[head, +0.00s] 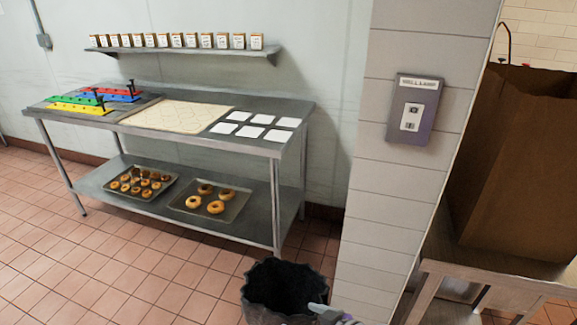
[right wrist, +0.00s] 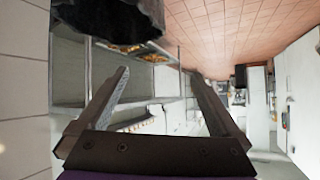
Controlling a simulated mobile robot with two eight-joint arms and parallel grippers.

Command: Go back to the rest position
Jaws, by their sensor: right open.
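My right gripper (right wrist: 157,85) is open and empty in the right wrist view, its two fingers spread wide with nothing between them. In the head view only a small grey part of my own arm or gripper shows at the bottom edge, in front of the black-lined bin (head: 283,288). The bin also shows at the top left of the right wrist view (right wrist: 105,18), apart from the fingers. My left gripper is in neither view.
A steel table (head: 190,146) holds colored strips, a dough sheet (head: 177,115) and white squares. Trays of bagels (head: 211,211) sit on its lower shelf. A tiled pillar (head: 390,190) carries a wall switch (head: 413,108). A brown paper bag (head: 515,165) stands at right. Tiled floor at left is free.

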